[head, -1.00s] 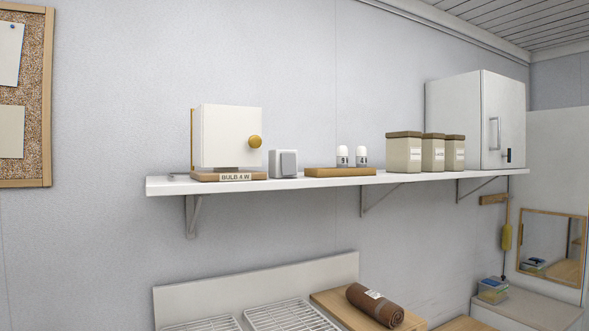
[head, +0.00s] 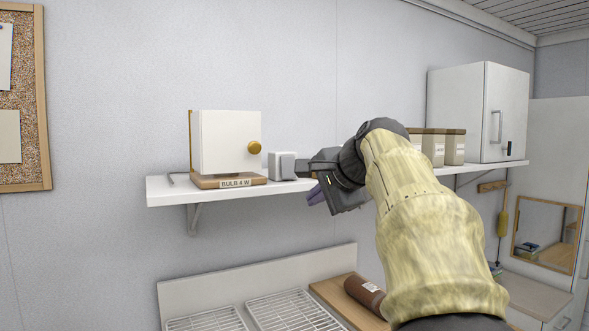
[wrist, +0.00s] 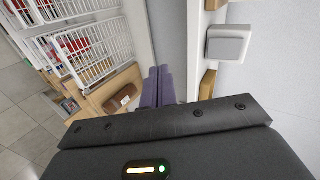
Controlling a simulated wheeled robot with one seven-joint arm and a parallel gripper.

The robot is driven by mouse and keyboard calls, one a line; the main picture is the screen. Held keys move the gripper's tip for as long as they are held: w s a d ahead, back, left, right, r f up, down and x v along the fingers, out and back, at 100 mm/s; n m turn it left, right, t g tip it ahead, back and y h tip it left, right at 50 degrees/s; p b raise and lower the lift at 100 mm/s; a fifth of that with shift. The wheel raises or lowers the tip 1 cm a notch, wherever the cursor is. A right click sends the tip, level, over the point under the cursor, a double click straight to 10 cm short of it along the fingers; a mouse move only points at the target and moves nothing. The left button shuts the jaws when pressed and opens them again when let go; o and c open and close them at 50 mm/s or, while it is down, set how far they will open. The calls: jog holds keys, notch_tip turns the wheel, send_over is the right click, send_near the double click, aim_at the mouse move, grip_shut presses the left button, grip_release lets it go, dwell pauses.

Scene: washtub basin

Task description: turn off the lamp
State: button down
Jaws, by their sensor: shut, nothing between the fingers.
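A white box with a round brass knob (head: 225,140) stands on a wooden base labelled "BULB 4 W" at the left of the wall shelf. I cannot tell if a light is lit in it. A small white box with a grey rocker plate (head: 283,165) stands just right of it; it also shows in the wrist view (wrist: 228,43). In the wrist view the fingers (wrist: 158,86) are together and empty.
The white shelf (head: 172,193) runs along the wall. My arm hides the wooden tray and shakers in the head view. Canisters (head: 444,147) and a white cabinet (head: 477,112) stand at the right. Wire racks (head: 290,312) and a brown roll (head: 366,294) lie below.

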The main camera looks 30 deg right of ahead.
aim_at(288, 172)
notch_tip(288, 172, up, 8)
jog(key=s+m+t, duration=0.1)
jog(key=s, duration=0.1)
jog(key=shift+s+d+r, duration=0.15)
jog(key=shift+s+d, duration=0.15)
jog(key=shift+s, duration=0.05)
jog(key=shift+w+p, duration=0.1)
jog(key=shift+p, duration=0.25)
jog(key=p+x, duration=0.2)
jog(key=x, duration=0.2)
jog(key=p+x, duration=0.2)
jog(key=x, duration=0.3)
jog(key=r+p+x, duration=0.1)
jog(key=p+x, duration=0.1)
jog(key=x, duration=0.2)
jog(key=shift+w, duration=0.55)
jog(key=shift+f, duration=0.1)
jog(key=shift+w+f+b, duration=0.1)
jog(key=shift+b, duration=0.3)
jog(key=b, duration=0.1)
jog(key=t+b, duration=0.1)
jog(key=shift+w+f+b, duration=0.2)
jog(key=shift+f+b, duration=0.15)
jog(key=shift+b, duration=0.05)
jog(key=shift+r+p, duration=1.15)
jog(key=shift+r, duration=0.1)
jog(key=shift+s+f, duration=0.15)
jog(key=shift+s, duration=0.05)
